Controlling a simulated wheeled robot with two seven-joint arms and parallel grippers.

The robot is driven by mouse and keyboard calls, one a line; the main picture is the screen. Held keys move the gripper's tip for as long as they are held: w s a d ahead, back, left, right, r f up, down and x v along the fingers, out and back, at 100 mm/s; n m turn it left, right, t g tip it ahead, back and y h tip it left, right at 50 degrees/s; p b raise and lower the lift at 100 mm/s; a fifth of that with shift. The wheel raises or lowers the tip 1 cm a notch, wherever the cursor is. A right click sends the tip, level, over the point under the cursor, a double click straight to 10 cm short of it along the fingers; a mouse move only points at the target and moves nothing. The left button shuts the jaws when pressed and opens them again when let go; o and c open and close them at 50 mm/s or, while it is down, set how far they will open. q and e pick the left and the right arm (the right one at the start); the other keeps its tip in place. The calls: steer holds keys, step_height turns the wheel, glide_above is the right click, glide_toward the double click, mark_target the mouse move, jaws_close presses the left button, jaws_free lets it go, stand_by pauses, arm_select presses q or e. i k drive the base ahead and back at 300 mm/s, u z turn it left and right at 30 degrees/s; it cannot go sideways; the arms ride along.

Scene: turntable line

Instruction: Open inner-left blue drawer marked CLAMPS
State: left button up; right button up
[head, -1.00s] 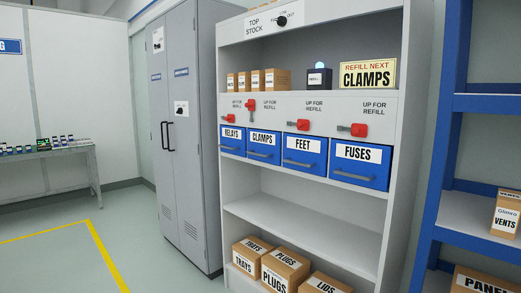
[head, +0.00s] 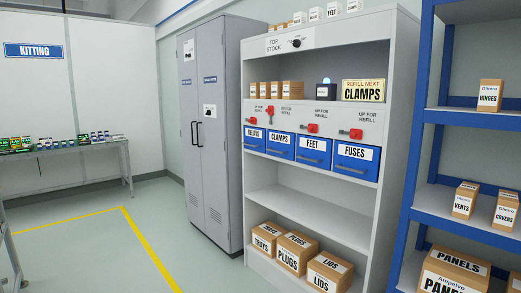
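The blue drawer marked CLAMPS (head: 281,146) is in the head view, second from the left in a row of blue drawers in the grey cabinet. It looks shut, flush with its neighbours, with a grey bar handle on its front. A red lever (head: 269,115) above it stands upright, while the levers above the other drawers lie sideways. A lit sign (head: 363,90) on the upper shelf reads REFILL NEXT CLAMPS. Neither of my grippers shows in this view.
The RELAYS (head: 254,139), FEET (head: 313,151) and FUSES (head: 356,160) drawers flank it. Cardboard boxes (head: 297,252) sit on the bottom shelf. A grey locker (head: 209,130) stands left, a blue rack (head: 418,150) right. The floor (head: 90,240) in front left is open.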

mark_target(279, 144)
steer(key=u, duration=0.55)
steer(key=i, duration=1.95)
steer(key=u, duration=0.25)
